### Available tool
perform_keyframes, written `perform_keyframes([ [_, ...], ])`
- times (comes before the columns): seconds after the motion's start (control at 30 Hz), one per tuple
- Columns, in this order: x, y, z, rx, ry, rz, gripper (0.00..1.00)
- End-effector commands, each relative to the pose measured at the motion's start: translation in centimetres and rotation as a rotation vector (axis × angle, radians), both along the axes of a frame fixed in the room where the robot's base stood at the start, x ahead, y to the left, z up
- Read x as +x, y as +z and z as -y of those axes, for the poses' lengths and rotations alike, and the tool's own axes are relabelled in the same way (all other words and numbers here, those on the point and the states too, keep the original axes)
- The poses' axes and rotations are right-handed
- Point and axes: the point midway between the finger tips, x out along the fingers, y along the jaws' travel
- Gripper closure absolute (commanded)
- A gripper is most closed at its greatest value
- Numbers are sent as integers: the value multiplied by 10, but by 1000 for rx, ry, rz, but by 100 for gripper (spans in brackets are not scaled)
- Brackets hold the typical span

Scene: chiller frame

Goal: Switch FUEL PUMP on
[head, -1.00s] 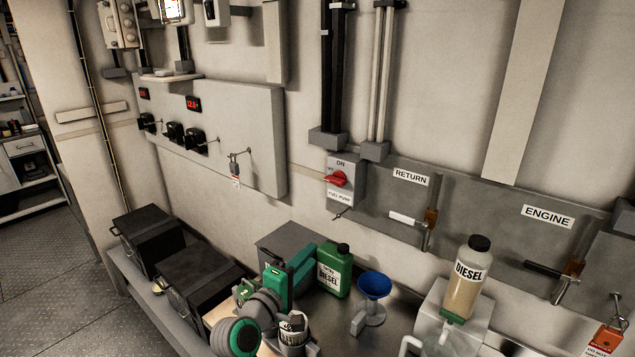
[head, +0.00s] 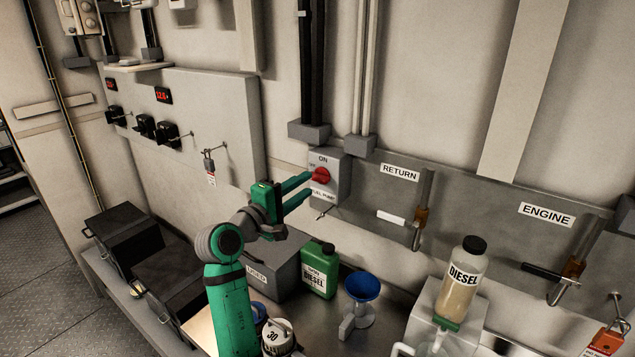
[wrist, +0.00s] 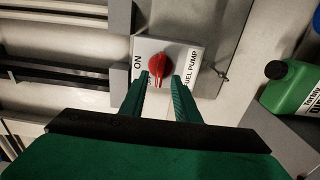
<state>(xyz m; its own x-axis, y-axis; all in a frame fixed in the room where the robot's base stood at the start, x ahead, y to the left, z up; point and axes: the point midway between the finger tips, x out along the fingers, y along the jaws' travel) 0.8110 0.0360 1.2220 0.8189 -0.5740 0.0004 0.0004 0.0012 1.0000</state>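The FUEL PUMP switch is a grey box (head: 334,181) on the wall with a red rotary knob (head: 321,175), an ON label above and a FUEL PUMP label below. In the wrist view the red knob (wrist: 160,65) lies just beyond and between the fingertips; its pointer does not clearly line up with ON. My gripper (head: 308,184) is open, its two green fingers reaching towards the knob. In the wrist view the fingertips (wrist: 161,80) stand either side of the knob's lower part; whether they touch it I cannot tell.
Below are a green diesel can (head: 319,270), a blue funnel (head: 362,286) and a grey USED box (head: 277,265). A RETURN valve lever (head: 422,210) is right of the switch. A diesel bottle (head: 461,281) stands farther right.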

Motion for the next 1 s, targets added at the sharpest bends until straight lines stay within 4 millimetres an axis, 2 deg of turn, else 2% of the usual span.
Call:
perform_keyframes([
  [0.1, 14, 0, 16, 1, -8, 0, 71],
  [0.3, 27, 0, 35, 1, -20, -1, 71],
  [0.63, 29, 0, 37, 1, -19, 1, 71],
  [0.7, 29, 0, 36, 1, -18, 1, 88],
  [0.77, 29, 0, 36, 1, -18, 1, 100],
  [1.0, 29, 0, 36, 5, -18, 3, 100],
])
